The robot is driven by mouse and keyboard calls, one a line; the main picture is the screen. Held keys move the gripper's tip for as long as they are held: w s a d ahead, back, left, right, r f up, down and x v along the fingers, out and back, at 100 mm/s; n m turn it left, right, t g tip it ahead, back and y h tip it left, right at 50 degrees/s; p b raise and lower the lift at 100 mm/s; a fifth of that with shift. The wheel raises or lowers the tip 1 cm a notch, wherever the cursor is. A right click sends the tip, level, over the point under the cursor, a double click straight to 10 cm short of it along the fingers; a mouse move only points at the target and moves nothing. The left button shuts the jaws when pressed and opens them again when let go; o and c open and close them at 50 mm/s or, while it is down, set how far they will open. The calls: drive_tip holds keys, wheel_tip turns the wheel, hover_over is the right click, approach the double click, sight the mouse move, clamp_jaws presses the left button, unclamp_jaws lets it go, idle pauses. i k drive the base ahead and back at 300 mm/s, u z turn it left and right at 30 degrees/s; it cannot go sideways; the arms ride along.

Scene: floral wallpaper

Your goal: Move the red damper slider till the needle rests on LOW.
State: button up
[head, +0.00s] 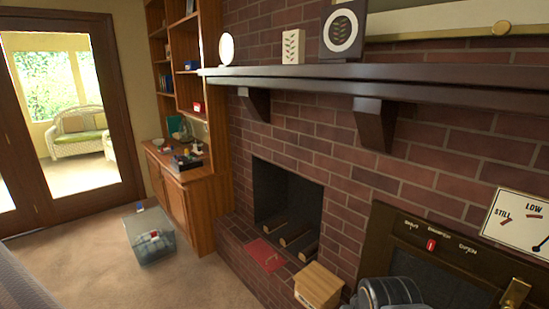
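The red damper slider (432,245) sits on the dark panel (384,232) at the lower right, under small lettering that seems to read SHUT, DAMPER and OPEN. It stands between the two end words, nearer SHUT. The white gauge (510,236) hangs on the bricks to the right, cut by the picture edge. It shows STILL and LOW, each with a red mark. A dark grey rounded part of my arm shows at the bottom; my gripper's fingers are not visible.
A brass handle (514,295) is at the lower right of the panel. A wooden box (318,287) and a red item (264,256) lie on the brick hearth by the firebox. The dark mantel (400,82) juts out above. A clear bin (149,241) stands on open carpet.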

sight(431, 242)
drive_tip(key=z, duration=1.2)
drive_tip(key=k, duration=0.5)
drive_tip(key=z, duration=1)
drive_tip(key=i, duration=0.9)
drive_tip(key=u, duration=2.55)
drive_tip(key=i, duration=0.5)
drive_tip(key=u, duration=0.1)
